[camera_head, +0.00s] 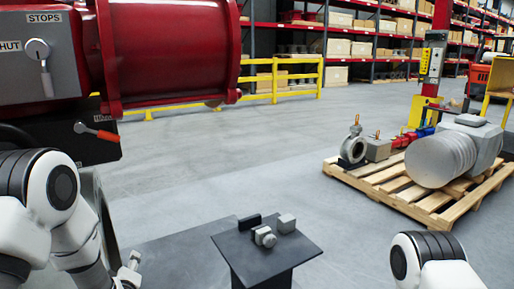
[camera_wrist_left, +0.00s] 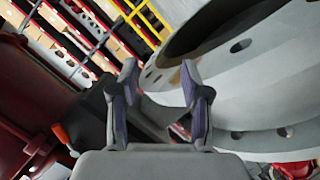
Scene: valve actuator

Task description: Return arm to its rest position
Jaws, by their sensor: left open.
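My left arm (camera_head: 60,215) comes in at the lower left of the head view. Its gripper (camera_head: 130,270) is low in that view, below the red valve actuator (camera_head: 170,50) and partly cut off by the bottom edge. In the left wrist view, the gripper (camera_wrist_left: 160,95) has its two fingers spread apart with nothing between them. A large grey flange (camera_wrist_left: 245,70) with bolt holes lies close beyond the right finger. My right arm (camera_head: 430,262) shows only as a link at the lower right; its gripper is out of view.
A grey panel with a lever (camera_head: 42,55) and an orange-handled lever (camera_head: 98,131) are on the actuator side. A dark stand (camera_head: 270,250) holds several small parts. A wooden pallet (camera_head: 425,200) with valve parts stands at right. Open floor lies between.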

